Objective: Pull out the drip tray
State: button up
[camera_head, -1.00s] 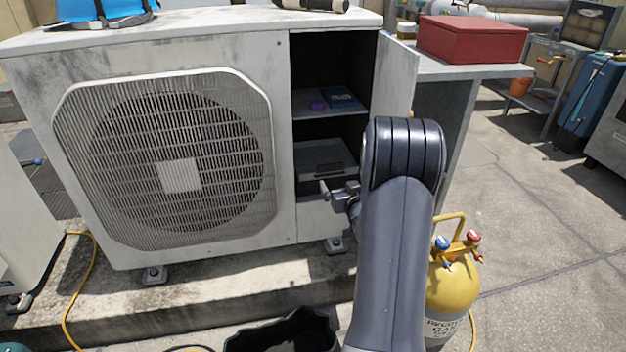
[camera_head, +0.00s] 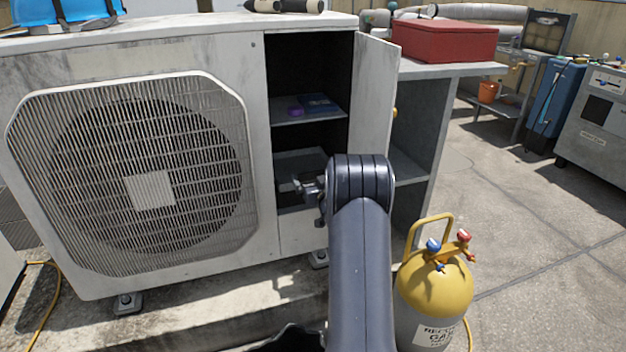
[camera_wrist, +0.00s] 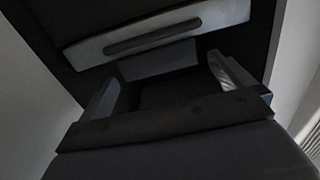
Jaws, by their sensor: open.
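The drip tray (camera_head: 302,160) is a grey, shallow tray low inside the open service bay of the condenser (camera_head: 262,150). In the wrist view its pale front (camera_wrist: 215,16) runs across the top, with a long dark handle or slot (camera_wrist: 152,33) in it. My gripper (camera_head: 301,186) is at the mouth of the bay, just in front of the tray. In the wrist view my gripper (camera_wrist: 166,82) has its two fingers well apart with nothing between them, and the handle lies beyond the fingertips. My arm hides the tray's right end in the head view.
The bay's door (camera_head: 374,98) stands open on the right. A shelf (camera_head: 330,115) above the tray holds a purple item (camera_head: 295,112) and a dark blue box (camera_head: 319,102). A yellow gas cylinder (camera_head: 436,285) stands close right of my arm. A red box (camera_head: 445,40) sits on the bench.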

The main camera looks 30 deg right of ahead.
jog(key=shift+w+d, duration=0.15)
jog(key=shift+w, duration=0.55)
